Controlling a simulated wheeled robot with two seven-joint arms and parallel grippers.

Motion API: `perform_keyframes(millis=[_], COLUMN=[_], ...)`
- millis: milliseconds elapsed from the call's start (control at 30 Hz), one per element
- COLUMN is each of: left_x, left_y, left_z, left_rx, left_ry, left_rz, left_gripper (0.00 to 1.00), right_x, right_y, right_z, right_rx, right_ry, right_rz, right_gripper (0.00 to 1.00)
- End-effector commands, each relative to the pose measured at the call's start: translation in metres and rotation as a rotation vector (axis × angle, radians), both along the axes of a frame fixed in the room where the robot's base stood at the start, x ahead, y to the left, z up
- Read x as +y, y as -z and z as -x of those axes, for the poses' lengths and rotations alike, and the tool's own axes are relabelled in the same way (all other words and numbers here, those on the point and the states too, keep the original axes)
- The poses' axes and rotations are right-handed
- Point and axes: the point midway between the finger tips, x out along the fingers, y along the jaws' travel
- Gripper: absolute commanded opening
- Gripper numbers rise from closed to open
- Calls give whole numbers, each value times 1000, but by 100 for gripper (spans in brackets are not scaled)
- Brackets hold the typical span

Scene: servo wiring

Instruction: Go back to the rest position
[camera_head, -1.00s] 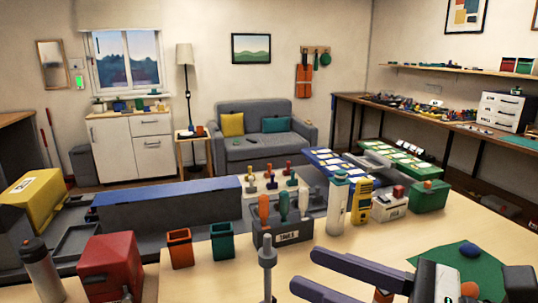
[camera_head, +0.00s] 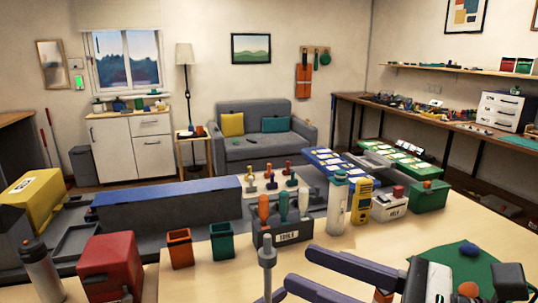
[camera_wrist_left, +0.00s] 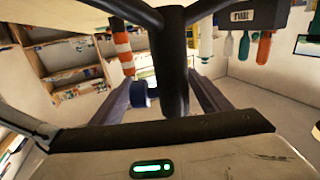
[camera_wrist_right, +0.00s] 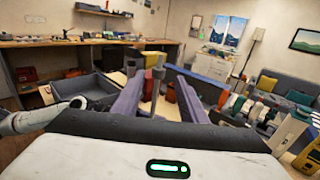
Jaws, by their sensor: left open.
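My right gripper (camera_head: 298,267) comes in from the lower right in the head view, over the wooden table. Its two purple-grey fingers are apart with nothing held between them. In the right wrist view its fingers (camera_wrist_right: 158,85) also stand apart, with a grey post beyond them. My left gripper (camera_wrist_left: 162,88) shows in the left wrist view with its fingers spread. A dark post crosses that view between the fingers, and I cannot tell how far it is from them. The left gripper is not clearly seen in the head view.
A grey post (camera_head: 267,252) stands at the table's front, close left of my right fingers. A tool holder (camera_head: 283,234), a white bottle (camera_head: 337,204), a red box (camera_head: 110,267) and orange (camera_head: 179,248) and green cups (camera_head: 222,241) stand around.

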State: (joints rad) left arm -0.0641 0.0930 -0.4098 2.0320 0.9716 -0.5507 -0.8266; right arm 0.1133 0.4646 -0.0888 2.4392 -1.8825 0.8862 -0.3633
Motion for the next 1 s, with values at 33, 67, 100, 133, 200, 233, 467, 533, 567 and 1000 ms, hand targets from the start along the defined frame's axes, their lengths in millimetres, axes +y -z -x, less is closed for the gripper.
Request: perform_keyframes(millis=[33,67,100,133,200,233,467,533,567,1000], left_x=[2,2,2,2,2,2,2,2,2,2], left_y=[2,2,2,2,2,2,2,2,2,2], left_z=[1,1,1,1,1,1,1,2,2,2], left_rx=[1,1,1,1,2,2,2,2,2,2], left_ry=[-1,-1,-1,-1,-1,-1,0,0,0,0], left_rz=[-4,-4,-4,-4,-4,-4,-4,-4,-4,-4], left_gripper=[70,70,70,70,70,70,70,70,70,70], right_x=[11,17,24,29,41,46,86,98,101,97], right_y=[-3,-3,-3,-2,-2,-2,-1,-1,3,97], right_z=[-6,-9,-13,-16,-24,-27,-51,-58,-60,-58], right_rx=[-3,-3,-3,-2,-2,0,2,2,5,10], right_ry=[-6,-5,-6,-5,-5,-5,-6,-6,-5,-2], right_rz=[-7,-8,-8,-7,-6,-6,-5,-4,0,1], right_gripper=[39,39,39,39,39,39,39,39,39,39])
